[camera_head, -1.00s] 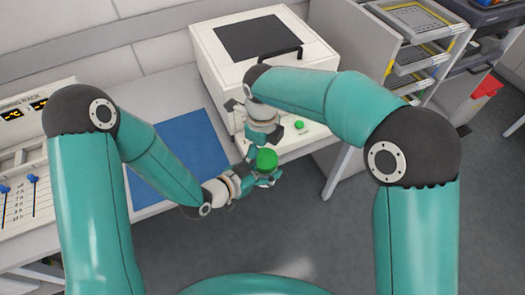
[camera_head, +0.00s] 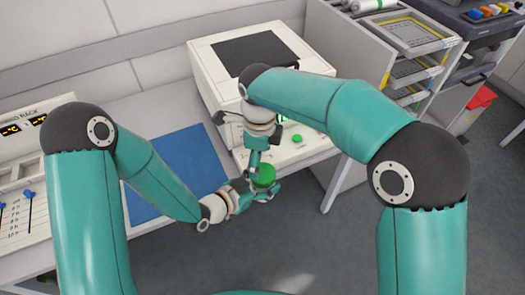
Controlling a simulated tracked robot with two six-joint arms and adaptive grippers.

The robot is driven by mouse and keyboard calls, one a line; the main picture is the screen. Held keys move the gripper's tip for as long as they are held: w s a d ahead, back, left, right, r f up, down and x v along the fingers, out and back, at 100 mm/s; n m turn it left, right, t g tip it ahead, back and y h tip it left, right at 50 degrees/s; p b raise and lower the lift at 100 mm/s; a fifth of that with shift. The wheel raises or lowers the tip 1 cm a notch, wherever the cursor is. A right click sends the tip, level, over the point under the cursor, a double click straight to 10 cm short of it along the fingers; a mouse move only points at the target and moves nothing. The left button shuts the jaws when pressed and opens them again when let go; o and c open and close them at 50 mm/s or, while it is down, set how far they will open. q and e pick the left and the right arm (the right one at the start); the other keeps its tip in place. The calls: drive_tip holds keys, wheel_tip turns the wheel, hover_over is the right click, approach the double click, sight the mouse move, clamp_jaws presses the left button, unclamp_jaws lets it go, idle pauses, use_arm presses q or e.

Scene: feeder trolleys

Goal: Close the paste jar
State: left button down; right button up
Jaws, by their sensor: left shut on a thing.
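A green round lid (camera_head: 264,176) shows in the head view, in front of the white machine and over the bench's front edge. My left gripper (camera_head: 265,189) comes in from the left and is shut on the paste jar, just below the lid. The jar's body is mostly hidden by the fingers. My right gripper (camera_head: 255,167) points down from above at the left side of the lid. I cannot tell whether it touches the lid or how far its fingers are apart.
A blue mat (camera_head: 180,168) lies clear on the bench at left. The white machine (camera_head: 215,70) with a green button (camera_head: 297,138) stands behind the grippers. A rack unit (camera_head: 18,190) is at far left, a tray shelf (camera_head: 405,40) at right. Grey floor lies in front.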

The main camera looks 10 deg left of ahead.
drive_tip(key=n, duration=0.8)
drive_tip(key=shift+s+n, duration=0.1)
drive_tip(key=shift+n, duration=0.2)
drive_tip(key=n, duration=0.4)
drive_tip(key=shift+d+r+n, duration=0.1)
drive_tip(key=shift+r+n, duration=0.05)
drive_tip(key=shift+n, duration=0.15)
drive_tip(key=n, duration=0.4)
drive_tip(key=shift+r, duration=0.1)
drive_tip(key=n, duration=0.4)
drive_tip(key=shift+s+d+r+n, duration=0.1)
drive_tip(key=shift+r+n, duration=0.05)
drive_tip(key=shift+n, duration=0.15)
drive_tip(key=n, duration=0.6)
drive_tip(key=shift+r, duration=0.25)
drive_tip(key=n, duration=0.4)
drive_tip(key=r+n, duration=0.1)
drive_tip(key=n, duration=0.1)
drive_tip(key=shift+d+n, duration=0.15)
drive_tip(key=shift+n, duration=0.55)
drive_tip(key=shift+r, duration=0.45)
